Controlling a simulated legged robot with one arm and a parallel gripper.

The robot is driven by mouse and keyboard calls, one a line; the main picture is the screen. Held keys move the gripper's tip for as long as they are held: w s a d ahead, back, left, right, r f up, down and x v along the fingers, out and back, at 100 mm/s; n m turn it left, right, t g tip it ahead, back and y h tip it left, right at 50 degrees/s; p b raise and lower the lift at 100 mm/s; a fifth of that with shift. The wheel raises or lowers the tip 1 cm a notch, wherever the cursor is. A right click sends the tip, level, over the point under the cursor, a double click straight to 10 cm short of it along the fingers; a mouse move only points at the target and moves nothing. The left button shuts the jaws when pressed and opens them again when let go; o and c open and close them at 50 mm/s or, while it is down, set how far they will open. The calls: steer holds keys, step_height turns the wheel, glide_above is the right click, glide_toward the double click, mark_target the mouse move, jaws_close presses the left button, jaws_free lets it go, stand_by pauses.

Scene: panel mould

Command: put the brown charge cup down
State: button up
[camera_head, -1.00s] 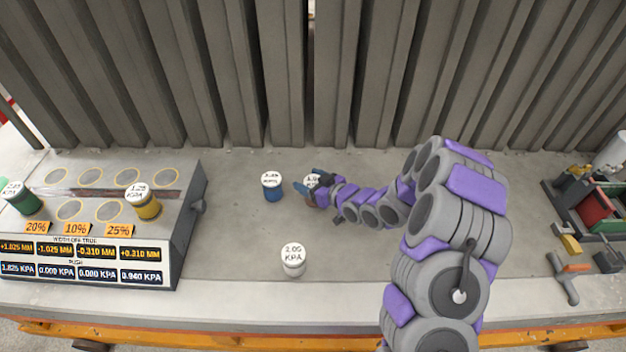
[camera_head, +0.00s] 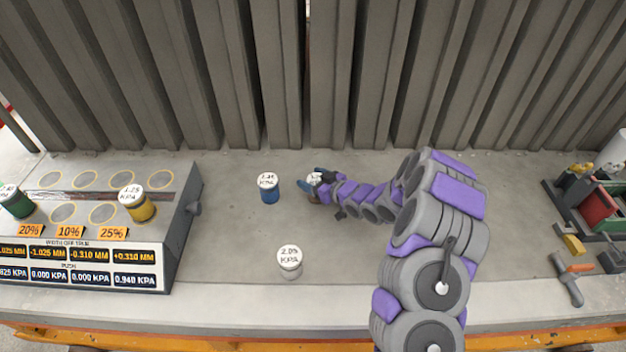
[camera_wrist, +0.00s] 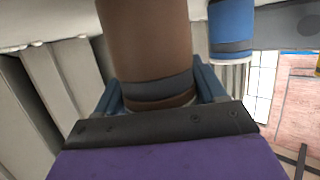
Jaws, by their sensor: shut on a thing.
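The brown charge cup (camera_wrist: 147,45) fills the upper middle of the wrist view, between the blue fingers of my gripper (camera_wrist: 160,92). The gripper is shut on it. In the head view my gripper (camera_head: 313,184) is low over the grey bench, just right of the blue cup. There the cup's white lid (camera_head: 315,178) shows between the fingers, and its brown body is mostly hidden. I cannot tell whether its base touches the bench.
A blue cup (camera_head: 269,188) stands close to the left, and it also shows in the wrist view (camera_wrist: 231,28). A white cup (camera_head: 289,262) stands nearer the front. The panel box (camera_head: 180,230) at left holds a yellow cup (camera_head: 137,204) and a green cup (camera_head: 15,201). Ribbed panels (camera_head: 330,80) rise behind.

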steer(key=shift+a+f, duration=0.1)
steer(key=shift+a, duration=0.1)
steer(key=o, duration=1.3)
steer(key=shift+a, duration=0.4)
steer(key=shift+o, duration=0.2)
steer(key=shift+d, duration=0.45)
steer(key=shift+s+d+r, duration=0.2)
steer(key=shift+d, duration=0.05)
steer(key=p+v, duration=0.2)
steer(key=v, duration=0.9)
steer(key=shift+s+a+r, duration=0.1)
steer(key=shift+a+r, duration=0.05)
